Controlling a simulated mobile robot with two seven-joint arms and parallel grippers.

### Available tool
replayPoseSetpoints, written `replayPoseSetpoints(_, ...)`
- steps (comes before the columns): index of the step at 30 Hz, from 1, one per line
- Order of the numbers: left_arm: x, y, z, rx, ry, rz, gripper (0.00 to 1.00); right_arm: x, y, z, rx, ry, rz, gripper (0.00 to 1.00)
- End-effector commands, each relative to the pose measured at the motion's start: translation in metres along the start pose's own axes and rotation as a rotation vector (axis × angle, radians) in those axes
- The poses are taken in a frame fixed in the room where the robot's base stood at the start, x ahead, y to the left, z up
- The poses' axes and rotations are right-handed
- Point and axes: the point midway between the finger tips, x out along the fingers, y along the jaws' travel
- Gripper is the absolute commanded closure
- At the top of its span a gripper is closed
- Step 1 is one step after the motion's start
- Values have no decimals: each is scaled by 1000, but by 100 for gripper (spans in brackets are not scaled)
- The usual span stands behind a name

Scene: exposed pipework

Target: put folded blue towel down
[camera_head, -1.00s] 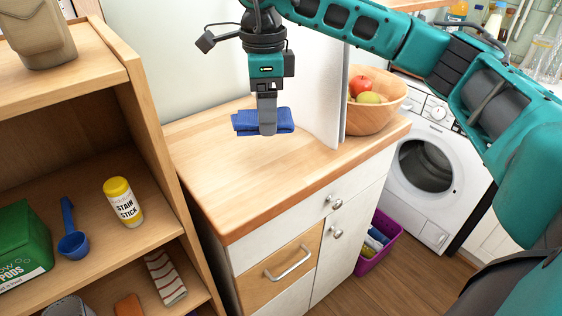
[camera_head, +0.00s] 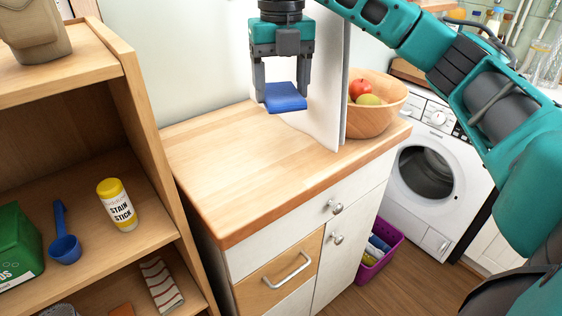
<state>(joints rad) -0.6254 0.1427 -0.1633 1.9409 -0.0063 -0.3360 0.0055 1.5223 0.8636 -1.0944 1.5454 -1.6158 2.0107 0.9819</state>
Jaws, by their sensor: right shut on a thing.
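The folded blue towel (camera_head: 285,98) is held between the two fingers of my right gripper (camera_head: 284,101). The gripper points down and is shut on it. The towel appears to be above the wooden counter top (camera_head: 235,165), toward its back edge; the exact gap beneath it is hard to tell. My left gripper is not in view.
A wooden bowl (camera_head: 386,117) with fruit stands at the counter's right, beside a white upright panel (camera_head: 341,85). A wooden shelf (camera_head: 150,140) with a stain stick bottle (camera_head: 118,207) is at the left. The counter's front and left are clear.

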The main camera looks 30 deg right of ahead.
Motion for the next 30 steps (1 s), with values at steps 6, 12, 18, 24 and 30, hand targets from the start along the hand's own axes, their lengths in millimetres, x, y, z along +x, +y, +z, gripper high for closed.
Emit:
replayPoseSetpoints(6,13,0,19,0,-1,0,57,64,0,-1,-3,5,-1,56)
replayPoseSetpoints(12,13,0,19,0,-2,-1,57,98,-1,0,-2,1,-1,56)
replayPoseSetpoints(18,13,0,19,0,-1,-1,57,111,0,0,-3,-1,-1,56)
replayPoseSetpoints(24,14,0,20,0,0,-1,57,140,0,0,-3,2,-1,56)
replayPoseSetpoints(30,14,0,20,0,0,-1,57,149,0,0,-3,-2,1,56)
